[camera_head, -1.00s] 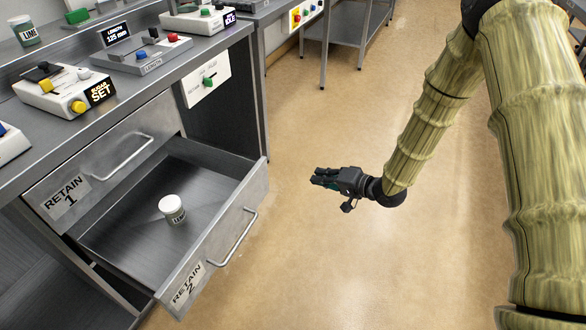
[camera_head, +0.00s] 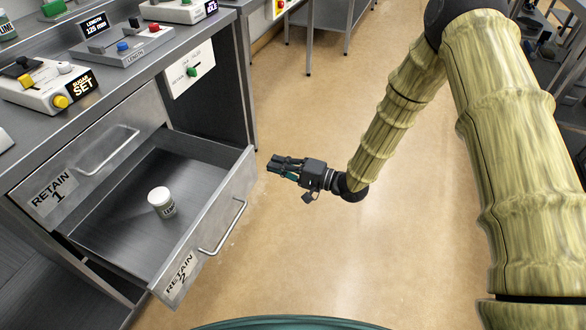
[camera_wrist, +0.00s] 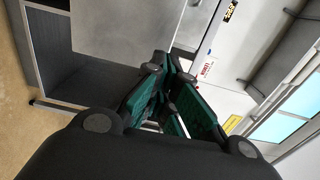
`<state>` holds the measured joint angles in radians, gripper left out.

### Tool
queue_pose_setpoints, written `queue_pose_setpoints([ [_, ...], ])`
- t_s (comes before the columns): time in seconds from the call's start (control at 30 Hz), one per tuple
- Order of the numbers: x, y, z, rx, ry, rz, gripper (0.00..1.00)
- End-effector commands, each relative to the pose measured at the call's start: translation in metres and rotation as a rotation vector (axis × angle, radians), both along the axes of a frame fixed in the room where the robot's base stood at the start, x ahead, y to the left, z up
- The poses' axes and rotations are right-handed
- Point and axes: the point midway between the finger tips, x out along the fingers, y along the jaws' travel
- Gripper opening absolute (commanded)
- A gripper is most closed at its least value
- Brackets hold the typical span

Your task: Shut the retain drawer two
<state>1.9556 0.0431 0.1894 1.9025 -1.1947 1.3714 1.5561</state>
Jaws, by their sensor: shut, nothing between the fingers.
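The retain drawer two (camera_head: 232,187) is pulled well out from the metal bench in the head view. Its front has a bar handle (camera_head: 226,228) and a "RETAIN 2" label (camera_head: 180,275). A small white-lidded jar (camera_head: 161,202) stands upright inside it. My gripper (camera_head: 272,165) is shut and empty, out to the right of the drawer's far front corner and apart from it. In the wrist view my gripper's green-padded fingers (camera_wrist: 180,95) show close up. A grey metal panel (camera_wrist: 125,38) shows behind them; I cannot tell which part of the bench it is.
The drawer labelled "RETAIN 1" (camera_head: 105,150) above is closed. Control boxes (camera_head: 125,45) stand on the bench top. A white panel with a green knob (camera_head: 190,72) is on the bench side. The floor (camera_head: 290,250) right of the drawer is clear.

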Motion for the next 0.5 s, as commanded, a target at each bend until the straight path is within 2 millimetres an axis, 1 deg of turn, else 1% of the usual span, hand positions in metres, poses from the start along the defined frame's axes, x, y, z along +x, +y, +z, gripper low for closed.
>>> queue_pose_setpoints([
  [0.03,0.003,0.009,0.000,-0.001,-0.002,0.002,0.00],
  [0.2,0.012,0.034,0.000,0.000,-0.001,0.002,0.00],
  [0.3,0.016,0.045,-0.001,-0.001,-0.001,0.003,0.00],
  [0.5,0.021,0.058,-0.001,-0.001,-0.001,0.001,0.00],
])
